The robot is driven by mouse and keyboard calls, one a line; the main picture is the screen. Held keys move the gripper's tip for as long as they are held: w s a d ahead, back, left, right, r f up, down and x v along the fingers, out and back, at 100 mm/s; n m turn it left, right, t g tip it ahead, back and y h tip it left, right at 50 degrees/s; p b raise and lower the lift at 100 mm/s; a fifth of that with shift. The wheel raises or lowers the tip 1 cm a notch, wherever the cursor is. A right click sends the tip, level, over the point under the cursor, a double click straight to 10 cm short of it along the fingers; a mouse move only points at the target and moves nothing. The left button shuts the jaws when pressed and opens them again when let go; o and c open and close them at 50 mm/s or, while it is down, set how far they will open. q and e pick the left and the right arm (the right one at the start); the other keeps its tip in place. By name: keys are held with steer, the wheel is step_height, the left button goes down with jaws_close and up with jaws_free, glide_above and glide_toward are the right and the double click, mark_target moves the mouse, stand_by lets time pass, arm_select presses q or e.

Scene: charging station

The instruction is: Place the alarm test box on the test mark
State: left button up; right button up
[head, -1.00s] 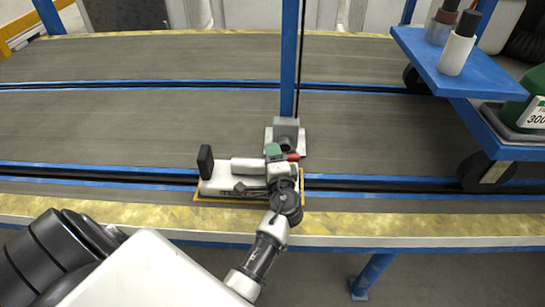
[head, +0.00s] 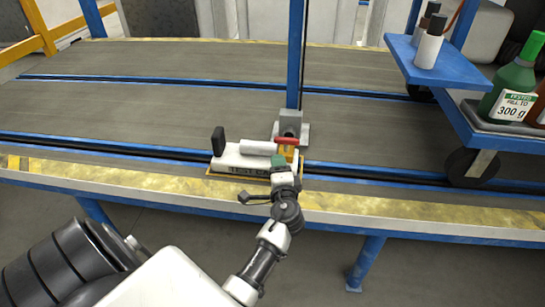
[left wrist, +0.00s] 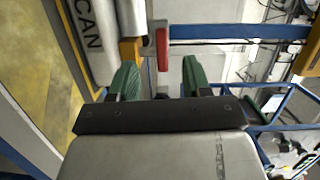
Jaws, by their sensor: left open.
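I cannot tell which thing is the alarm test box or the test mark. A white device (head: 232,160) with a black upright end piece sits at the bench's near edge, on a yellow-outlined patch. At its right end are a yellow part (head: 289,154) and a red handle (head: 287,140). My left gripper (head: 284,163) is at the near side of that end, open. My right gripper is not in view.
A blue post with a grey foot (head: 290,124) stands behind the device. A blue wheeled cart (head: 440,65) with bottles is at the right. Two blue-edged slots cross the bench. The bench (head: 120,110) left of the device is clear.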

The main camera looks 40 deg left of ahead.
arm_select(q)
steer(key=s+d+f+n+g+h, duration=0.2)
steer(key=s+f+n, duration=0.1)
steer(key=s, duration=0.4)
steer(key=s+d+f+n+g+h, duration=0.2)
steer(key=s+f+n+h, duration=0.1)
steer(key=s, duration=0.3)
steer(key=s+d+g+h, duration=0.4)
steer(key=s+d+h, duration=0.4)
steer(key=s+d, duration=0.3)
steer(key=s, duration=0.4)
steer(key=shift+d+g, duration=0.4)
steer(key=shift+r, duration=0.1)
